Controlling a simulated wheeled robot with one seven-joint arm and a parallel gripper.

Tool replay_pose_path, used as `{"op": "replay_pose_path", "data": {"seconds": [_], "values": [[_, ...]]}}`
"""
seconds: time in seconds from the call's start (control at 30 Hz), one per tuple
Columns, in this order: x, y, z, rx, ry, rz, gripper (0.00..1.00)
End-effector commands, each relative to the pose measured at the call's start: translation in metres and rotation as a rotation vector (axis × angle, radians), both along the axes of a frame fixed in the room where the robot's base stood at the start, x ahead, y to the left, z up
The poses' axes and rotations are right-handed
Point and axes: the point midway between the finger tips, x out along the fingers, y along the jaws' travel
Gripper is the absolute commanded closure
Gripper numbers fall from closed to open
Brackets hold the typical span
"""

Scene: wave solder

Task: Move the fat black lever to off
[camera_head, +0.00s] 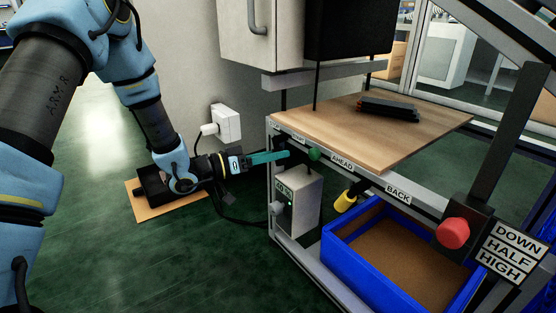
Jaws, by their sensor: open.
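My gripper (284,155) has teal fingers and reaches right to the front-left corner of the wooden-topped bench (425,139). It is open. The fingertips are close to a dark part under the bench's front rail; it is too small and dark to tell whether this is the fat black lever or whether they touch. No "off" mark can be read. A broad black upright bar (510,125) rises at the right, near a sign (513,252) reading DOWN, HALF, HIGH, far from my gripper.
A green knob (315,154) is just right of the fingertips. A grey box (298,195) with a green light stands below. A yellow-ended handle (345,201), a red knob (453,233) and a blue bin (347,259) lie farther right. The green floor at front left is clear.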

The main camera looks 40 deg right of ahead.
Motion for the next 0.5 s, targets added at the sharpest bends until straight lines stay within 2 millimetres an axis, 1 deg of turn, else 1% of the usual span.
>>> {"op": "replay_pose_path", "data": {"seconds": [0.03, 0.13, 0.43, 0.47, 0.5], "values": [[-0.0018, -0.0048, -0.0013, -0.001, -0.001, -0.001, 0.36], [-0.0032, -0.0102, -0.0008, 0.001, 0.000, 0.000, 0.36], [-0.0035, -0.0122, 0.0003, 0.001, 0.001, 0.001, 0.36], [-0.0035, -0.0121, 0.0003, 0.001, 0.001, 0.001, 0.38], [-0.0035, -0.0121, 0.0003, 0.001, 0.001, 0.001, 0.42]]}}
